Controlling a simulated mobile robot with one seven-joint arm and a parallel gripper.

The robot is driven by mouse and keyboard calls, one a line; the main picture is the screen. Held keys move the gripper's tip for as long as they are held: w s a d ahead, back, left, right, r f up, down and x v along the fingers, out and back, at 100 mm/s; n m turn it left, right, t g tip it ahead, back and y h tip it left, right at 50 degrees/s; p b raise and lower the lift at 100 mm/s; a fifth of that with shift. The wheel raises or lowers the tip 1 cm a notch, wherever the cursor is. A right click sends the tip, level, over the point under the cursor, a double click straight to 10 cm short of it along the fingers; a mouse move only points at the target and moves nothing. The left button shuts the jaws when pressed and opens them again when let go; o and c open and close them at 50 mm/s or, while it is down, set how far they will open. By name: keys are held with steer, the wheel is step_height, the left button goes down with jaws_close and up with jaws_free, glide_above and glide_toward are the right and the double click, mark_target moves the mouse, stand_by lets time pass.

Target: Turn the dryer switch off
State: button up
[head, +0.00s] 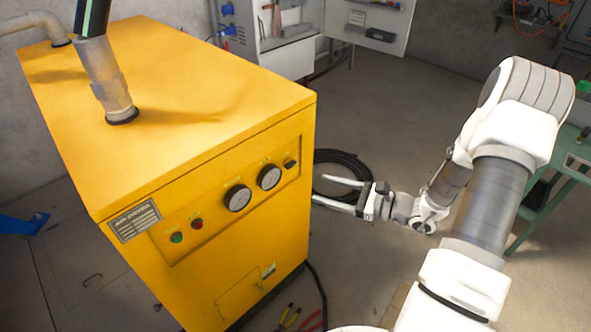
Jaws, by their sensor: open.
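The yellow air dryer (200,75) stands at the left, with a control panel on its front face. A small black switch (291,164) sits at the panel's right end, right of two round gauges (254,187). A green button (176,238) and a red button (197,224) are at the panel's left. My gripper (335,191) is open and empty, its two fingers pointing left towards the dryer's right edge. It appears a little right of and below the switch. I cannot tell its exact distance from the dryer.
A coiled black hose (341,165) lies on the floor behind my gripper. An open grey electrical cabinet (285,35) stands at the back. A green bench (560,180) is at the right. Pliers (287,318) lie on the floor by the dryer. The middle floor is clear.

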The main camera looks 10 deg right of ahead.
mark_target(293, 165)
steer(key=w+d+f+m+t+h, duration=0.2)
steer(key=d+f+m+t+h, duration=0.1)
steer(key=d+f+m+t, duration=0.25)
steer(key=shift+m+g, duration=0.35)
steer(key=x, duration=1.1)
steer(key=f+b+x, duration=0.1)
steer(key=x, duration=0.5)
steer(key=shift+a, duration=0.4)
steer(key=shift+r, duration=0.1)
steer(key=shift+c, duration=0.3)
jaws_close()
